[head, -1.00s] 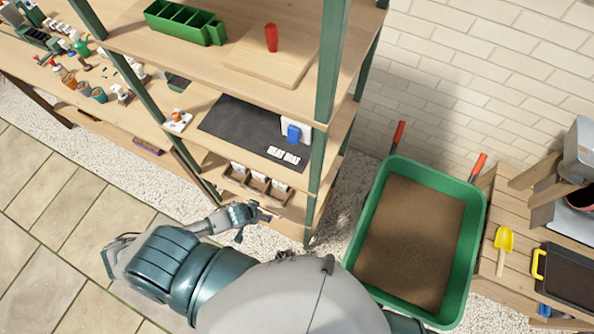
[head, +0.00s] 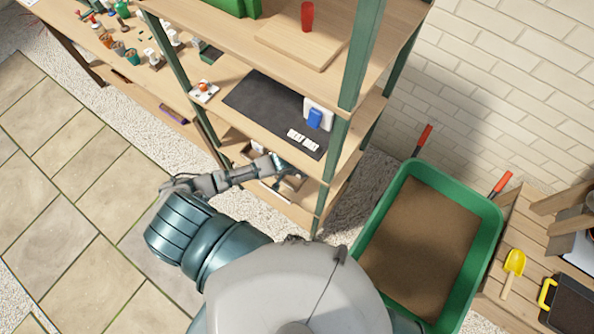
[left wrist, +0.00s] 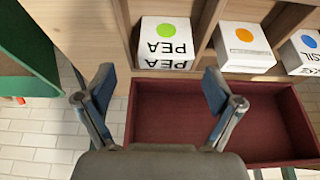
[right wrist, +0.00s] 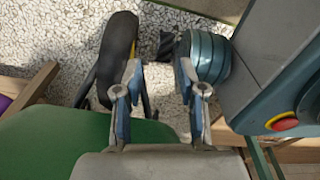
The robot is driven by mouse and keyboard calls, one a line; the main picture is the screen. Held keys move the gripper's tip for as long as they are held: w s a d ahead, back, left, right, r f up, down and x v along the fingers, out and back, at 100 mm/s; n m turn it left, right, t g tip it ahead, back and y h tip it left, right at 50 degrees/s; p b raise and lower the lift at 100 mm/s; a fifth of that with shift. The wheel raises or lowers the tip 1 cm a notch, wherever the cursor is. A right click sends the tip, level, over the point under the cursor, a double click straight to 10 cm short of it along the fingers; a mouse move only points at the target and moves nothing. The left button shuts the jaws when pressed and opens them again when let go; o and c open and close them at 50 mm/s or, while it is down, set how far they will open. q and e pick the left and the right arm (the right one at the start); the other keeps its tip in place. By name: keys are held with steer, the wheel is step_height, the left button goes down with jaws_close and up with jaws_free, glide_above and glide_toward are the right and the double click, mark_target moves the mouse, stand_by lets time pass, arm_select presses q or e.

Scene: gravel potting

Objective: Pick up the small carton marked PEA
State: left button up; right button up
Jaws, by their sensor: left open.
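The small white carton marked PEA (left wrist: 165,48), with a green dot, sits in a wooden compartment in the left wrist view. Its lettering appears upside down. My left gripper (left wrist: 159,88) is open and empty, its fingers spread either side of the view in front of and below the carton, apart from it. In the head view my left gripper (head: 288,178) reaches into the lower shelf and hides most of the compartments. My right gripper (right wrist: 160,75) is open, with nothing between its fingers.
A carton with an orange dot (left wrist: 243,45) and one with a blue dot (left wrist: 305,52) stand in compartments to the right. A dark red open tray (left wrist: 165,125) lies below them. The shelf's green post (head: 333,150) and black-matted board (head: 262,108) are close to the arm.

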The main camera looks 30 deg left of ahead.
arm_select(q)
steer(key=x, duration=0.4)
steer(key=shift+s+a+f+b, duration=0.1)
steer(key=shift+s+a+b, duration=0.1)
steer(key=shift+b, duration=0.15)
steer(key=shift+a+f, duration=0.1)
steer(key=shift+a, duration=0.25)
steer(key=c, duration=0.4)
steer(key=shift+d, duration=0.3)
steer(key=c, duration=0.8)
steer(key=shift+s+d, duration=0.1)
steer(key=shift+d, duration=0.1)
arm_select(e)
steer(key=w, duration=0.3)
steer(key=shift+a+r, duration=0.25)
steer(key=shift+a, duration=0.05)
arm_select(q)
steer(key=shift+a, duration=0.1)
